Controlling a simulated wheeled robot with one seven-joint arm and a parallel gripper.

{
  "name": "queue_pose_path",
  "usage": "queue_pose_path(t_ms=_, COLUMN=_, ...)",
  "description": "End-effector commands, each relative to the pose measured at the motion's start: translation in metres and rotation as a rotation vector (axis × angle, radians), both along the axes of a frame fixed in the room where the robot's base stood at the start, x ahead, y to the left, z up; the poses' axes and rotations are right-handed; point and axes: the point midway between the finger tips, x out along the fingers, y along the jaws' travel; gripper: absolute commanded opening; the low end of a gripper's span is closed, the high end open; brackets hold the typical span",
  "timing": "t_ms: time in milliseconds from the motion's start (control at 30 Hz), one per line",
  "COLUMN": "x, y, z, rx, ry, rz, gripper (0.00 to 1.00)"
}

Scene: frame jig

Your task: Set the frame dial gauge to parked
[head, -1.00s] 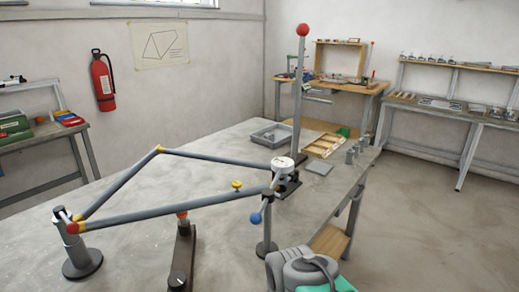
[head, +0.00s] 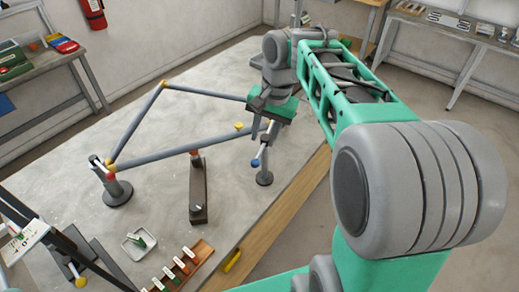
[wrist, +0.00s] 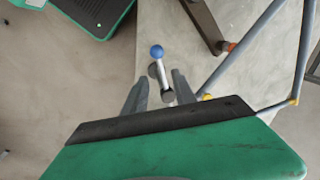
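The grey tube frame (head: 160,156) stands on the table on posts. A lever with a blue ball (head: 255,163) hangs at its near right corner; the blue ball also shows in the wrist view (wrist: 157,51). My gripper (head: 264,127) is above that corner, pointing down. In the wrist view its two fingers (wrist: 160,84) are apart, with the lever's grey shaft appearing between them. I cannot tell whether they touch it. The dial gauge cannot be made out now; my arm and gripper cover that area in the head view.
A yellow knob (head: 239,126) sits on the frame tube close to my gripper. A dark bar support (head: 198,190) stands under the near tube. A small white tray (head: 138,241) and a wooden rack (head: 180,268) lie at the front. The table's middle is bare.

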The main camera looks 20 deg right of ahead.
Motion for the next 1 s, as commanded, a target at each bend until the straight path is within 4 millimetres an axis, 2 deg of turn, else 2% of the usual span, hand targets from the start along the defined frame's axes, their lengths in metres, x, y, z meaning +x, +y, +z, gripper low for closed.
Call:
queue_pose_path(t_ms=300, x=0.004, y=0.008, z=-0.055, rx=0.001, ry=0.005, rz=0.000, gripper=0.32)
queue_pose_path(t_ms=433, x=0.006, y=0.010, z=-0.069, rx=-0.001, ry=0.002, rz=0.001, gripper=0.32)
queue_pose_path(t_ms=700, x=0.006, y=0.011, z=-0.074, rx=-0.001, ry=0.000, rz=0.001, gripper=0.32)
queue_pose_path(t_ms=1000, x=0.006, y=0.011, z=-0.073, rx=-0.001, ry=0.000, rz=0.001, gripper=0.09)
